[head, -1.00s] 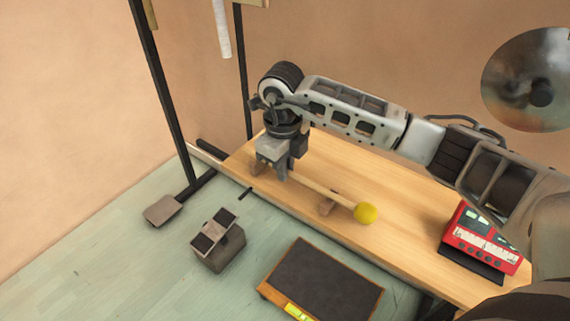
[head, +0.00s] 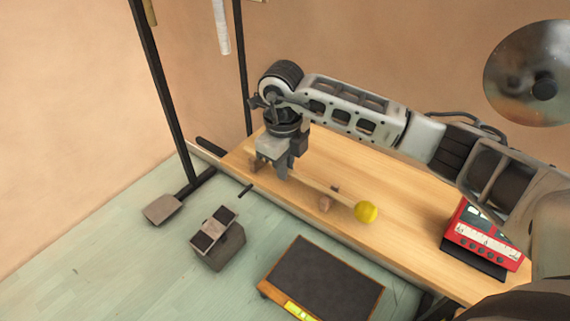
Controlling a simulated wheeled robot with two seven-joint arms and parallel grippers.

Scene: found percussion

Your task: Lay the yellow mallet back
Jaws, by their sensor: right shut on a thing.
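The yellow mallet has a round yellow head (head: 366,212) and a pale wooden handle (head: 318,186). It lies lengthwise just over the wooden table (head: 400,215), head toward the right. My right gripper (head: 281,172) points down and is shut on the handle's left end. A small brown rest block (head: 325,203) is under or beside the handle near the head; I cannot tell whether they touch. Another brown rest block (head: 257,163) shows left of the gripper, partly hidden. My left gripper is not in view.
A red electronic box (head: 480,238) stands on the table at the right. A dark pad (head: 322,280) and a small grey block with dark pads (head: 218,242) are in front of the table. A black stand (head: 165,90) is at left, a cymbal (head: 530,75) at upper right.

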